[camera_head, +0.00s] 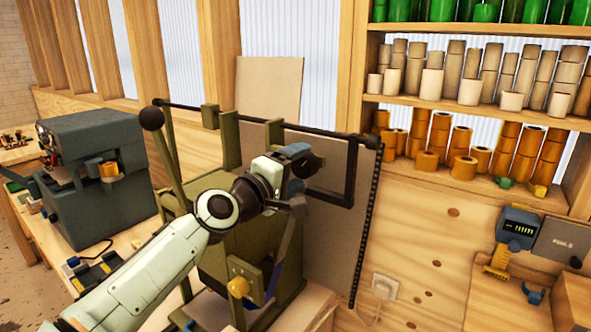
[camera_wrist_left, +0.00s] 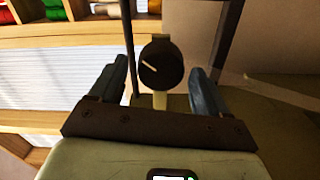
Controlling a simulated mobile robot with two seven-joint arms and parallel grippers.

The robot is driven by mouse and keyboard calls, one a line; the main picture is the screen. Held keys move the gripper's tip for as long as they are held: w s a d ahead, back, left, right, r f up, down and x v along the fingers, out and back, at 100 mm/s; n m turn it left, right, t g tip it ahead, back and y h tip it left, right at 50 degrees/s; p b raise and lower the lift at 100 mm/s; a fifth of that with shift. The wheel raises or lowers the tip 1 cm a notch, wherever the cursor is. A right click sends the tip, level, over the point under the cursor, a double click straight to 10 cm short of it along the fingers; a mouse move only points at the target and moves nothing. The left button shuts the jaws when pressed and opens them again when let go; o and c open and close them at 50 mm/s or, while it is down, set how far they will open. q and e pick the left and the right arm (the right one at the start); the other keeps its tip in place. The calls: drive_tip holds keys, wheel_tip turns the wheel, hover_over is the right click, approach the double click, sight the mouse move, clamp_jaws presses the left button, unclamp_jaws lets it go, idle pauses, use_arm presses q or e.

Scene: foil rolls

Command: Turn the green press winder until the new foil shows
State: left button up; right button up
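The green press (camera_head: 235,262) stands in the middle of the head view, with a black bar along its top. Its winder, a black crank arm (camera_head: 349,178), hangs from the right end of this bar. My left gripper (camera_head: 301,176) is at the crank's lower end. In the left wrist view a round black knob (camera_wrist_left: 161,62) on a pale stem lies between the two blue-grey fingers of the left gripper (camera_wrist_left: 158,70). The fingers are open, with a visible gap on each side of the knob. The foil is not visible. My right gripper is not in view.
A lever with a black ball (camera_head: 151,118) rises at the press's left. A dark grey machine (camera_head: 98,165) stands on the left bench. Shelves with several foil rolls (camera_head: 464,167) are at right. A black chain (camera_head: 367,225) hangs beside the crank. A grey-brown board stands behind the press.

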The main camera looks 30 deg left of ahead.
use_arm(q)
drive_tip(key=shift+s, duration=0.1)
drive_tip(key=shift+s, duration=0.3)
drive_tip(key=s+a+b, duration=0.1)
drive_tip(key=s+b, duration=0.1)
drive_tip(key=s, duration=1)
drive_tip(key=shift+s+b, duration=0.25)
drive_tip(key=shift+b, duration=0.15)
drive_tip(key=shift+o, duration=0.2)
